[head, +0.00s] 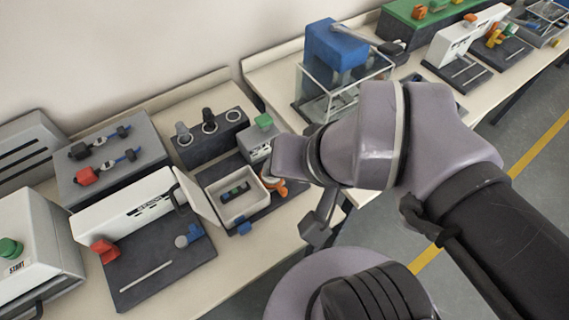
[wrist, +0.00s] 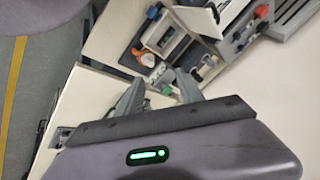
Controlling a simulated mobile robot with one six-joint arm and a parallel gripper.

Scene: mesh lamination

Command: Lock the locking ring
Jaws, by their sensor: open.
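A small orange and white round part (head: 273,179) sits on a dark base beside a white open tray, partly hidden by my arm. It may be the locking ring, but it is too small to tell whether it is locked. In the head view, my wrist hangs over the right side of this station, and the fingertips cannot be made out clearly.
The white tray (head: 238,206) holds a dark cylinder with green. A grey box with a green block (head: 264,121) stands behind. A dark holder (head: 210,136) with several round-topped pieces is at the back. A clear-walled case (head: 345,92) stands to the right.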

